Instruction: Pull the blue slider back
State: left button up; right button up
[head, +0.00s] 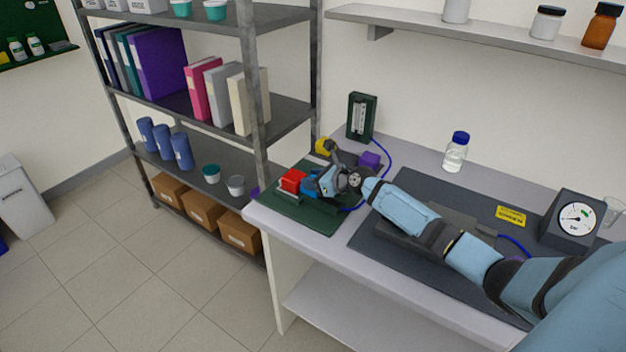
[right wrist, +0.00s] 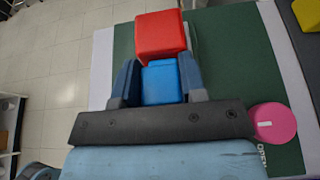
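The blue slider (right wrist: 161,83) lies on a green board (right wrist: 222,60) and sits right behind a red block (right wrist: 160,36). My right gripper (right wrist: 160,78) has one finger on each side of the blue slider, with no clear gap to either side. In the head view my right gripper (head: 335,184) is over the green board (head: 318,222) at the bench's left end. The red block (head: 292,180) shows there, with a bit of the blue slider (head: 309,187) beside it, partly hidden by the gripper. My left gripper is not in view.
A pink round knob (right wrist: 272,122) is right of the gripper. A yellow knob (head: 325,147) and a purple block (head: 370,160) stand behind it. A green gauge (head: 361,117), a bottle (head: 455,152) and a dial box (head: 572,220) stand on the bench. Shelving (head: 262,110) is at left.

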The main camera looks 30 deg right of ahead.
grip_shut()
jog(key=s+p, duration=0.1)
jog(key=s+d+p, duration=0.1)
jog(key=s, duration=0.1)
jog(key=shift+s+d+p, duration=0.1)
jog(key=shift+s+p, duration=0.05)
jog(key=shift+p, duration=0.15)
jog(key=shift+s+d, duration=0.1)
jog(key=shift+f, duration=0.15)
jog(key=o, duration=0.8)
grip_release()
jog(key=shift+o, duration=1.2)
jog(key=shift+s, duration=0.1)
jog(key=shift+d, duration=0.1)
jog(key=v, duration=1.4)
